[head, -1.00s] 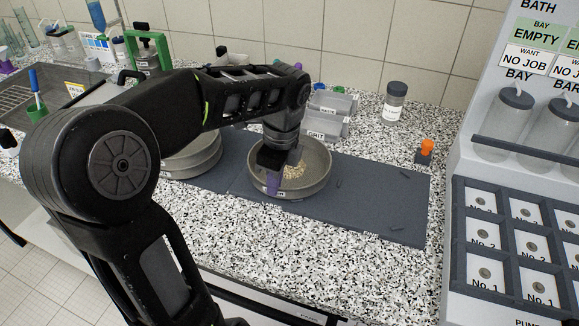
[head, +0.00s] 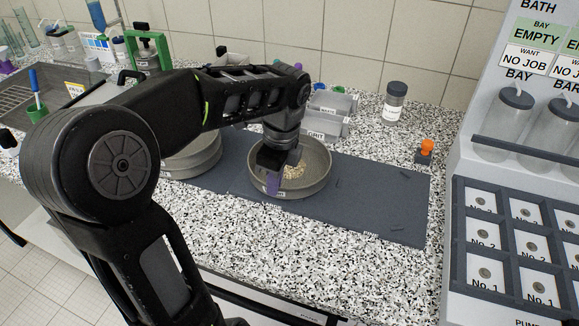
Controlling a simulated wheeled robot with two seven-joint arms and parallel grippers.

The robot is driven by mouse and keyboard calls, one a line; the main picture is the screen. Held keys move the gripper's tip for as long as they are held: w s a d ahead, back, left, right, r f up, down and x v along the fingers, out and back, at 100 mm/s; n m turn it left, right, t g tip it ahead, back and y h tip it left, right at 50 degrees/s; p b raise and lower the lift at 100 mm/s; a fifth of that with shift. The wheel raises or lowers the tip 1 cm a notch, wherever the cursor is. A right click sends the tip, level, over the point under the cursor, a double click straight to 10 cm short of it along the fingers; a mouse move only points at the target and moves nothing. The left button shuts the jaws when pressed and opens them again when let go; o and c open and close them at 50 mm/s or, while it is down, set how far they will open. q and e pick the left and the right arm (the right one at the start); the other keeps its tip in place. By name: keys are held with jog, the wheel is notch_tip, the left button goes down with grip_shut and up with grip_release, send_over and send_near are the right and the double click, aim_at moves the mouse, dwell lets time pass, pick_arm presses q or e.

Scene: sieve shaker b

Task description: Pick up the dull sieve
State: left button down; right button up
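A round dull grey sieve (head: 316,184) with a pile of pale grains (head: 293,171) in it stands on the dark mat. My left gripper (head: 273,184) is pointed down at the near left part of its rim, by a small label. A purple piece shows at the gripper's tip. The fingers are mostly hidden by the gripper's own body, so I cannot tell whether they grip the rim. A second round sieve (head: 196,160) is on the mat to the left, partly behind my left arm. My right gripper is not in view.
The dark mat (head: 385,205) is mostly clear on its right side. Behind it are grey bins (head: 325,123), one labelled GRIT, and a dark-lidded jar (head: 394,106). An orange-topped item (head: 426,151) stands at the right, near a tall panel with jars (head: 512,110).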

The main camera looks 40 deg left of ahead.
pick_arm(q)
jog(key=shift+r, duration=0.1)
dwell(0.4)
jog(key=shift+r, duration=0.75)
notch_tip(320, 180, up, 2)
jog(key=shift+r, duration=0.1)
jog(key=s+d, duration=0.2)
jog(key=s, duration=0.6)
jog(key=s+d, duration=0.3)
jog(key=s, duration=0.6)
jog(key=shift+d+b, duration=0.2)
jog(key=shift+b, duration=0.2)
